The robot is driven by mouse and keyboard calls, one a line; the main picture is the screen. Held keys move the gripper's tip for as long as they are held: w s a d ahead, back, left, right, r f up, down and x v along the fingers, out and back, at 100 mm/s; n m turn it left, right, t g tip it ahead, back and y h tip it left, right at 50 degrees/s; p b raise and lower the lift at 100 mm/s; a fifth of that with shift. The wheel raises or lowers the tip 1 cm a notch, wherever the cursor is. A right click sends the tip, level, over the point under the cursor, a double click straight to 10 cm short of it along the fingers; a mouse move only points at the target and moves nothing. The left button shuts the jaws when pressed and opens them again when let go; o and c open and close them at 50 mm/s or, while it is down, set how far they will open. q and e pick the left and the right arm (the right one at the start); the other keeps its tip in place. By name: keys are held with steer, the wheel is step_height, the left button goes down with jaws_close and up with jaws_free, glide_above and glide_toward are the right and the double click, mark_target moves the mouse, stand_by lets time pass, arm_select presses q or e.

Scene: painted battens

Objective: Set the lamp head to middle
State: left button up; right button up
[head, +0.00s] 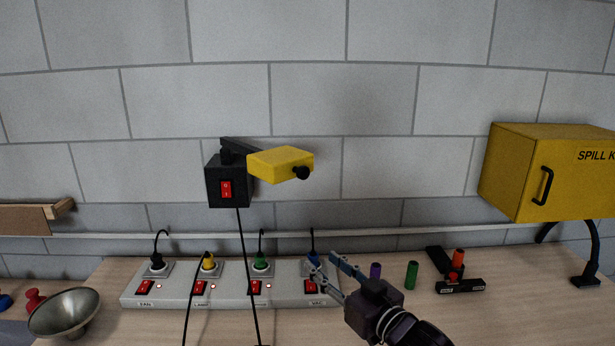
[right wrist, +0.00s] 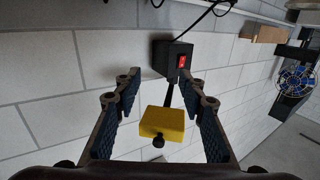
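The lamp has a black wall box (head: 228,182) with a red switch (head: 226,189) and a short black arm. Its yellow lamp head (head: 280,163) points to the right, with a black knob (head: 302,173) on its end. In the right wrist view the yellow lamp head (right wrist: 162,123) shows between the fingers, with the wall box (right wrist: 172,58) beyond it. My right gripper (head: 324,259) is open and empty, below and right of the lamp head, in front of the power strip's right end. Its fingers stand apart in the wrist view (right wrist: 160,80). My left gripper is not in view.
A white power strip (head: 180,298) with several plugs and red switches lies below the lamp; black cords hang there. A metal bowl (head: 65,314) stands left. Green (head: 411,275) and purple (head: 375,270) cylinders stand right. A yellow cabinet (head: 515,175) is at the right.

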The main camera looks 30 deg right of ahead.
mark_target(305, 174)
step_height(305, 174, up, 16)
steer(key=d+n+t+y, duration=0.1)
steer(key=n+t+y, duration=0.1)
steer(key=t+y, duration=0.25)
steer(key=shift+h, duration=0.45)
steer(key=p+x, duration=0.3)
steer(key=x, duration=0.2)
steer(key=shift+w+r, duration=0.2)
steer(key=shift+w, duration=0.15)
steer(key=shift+w+a+r+p, duration=0.1)
steer(key=shift+w+a+p, duration=0.05)
steer(key=shift+w, duration=0.25)
steer(key=shift+w+a+r+p, duration=0.1)
steer(key=shift+w+p, duration=0.05)
steer(key=shift+w, duration=0.25)
steer(key=shift+f, duration=0.1)
jaws_close()
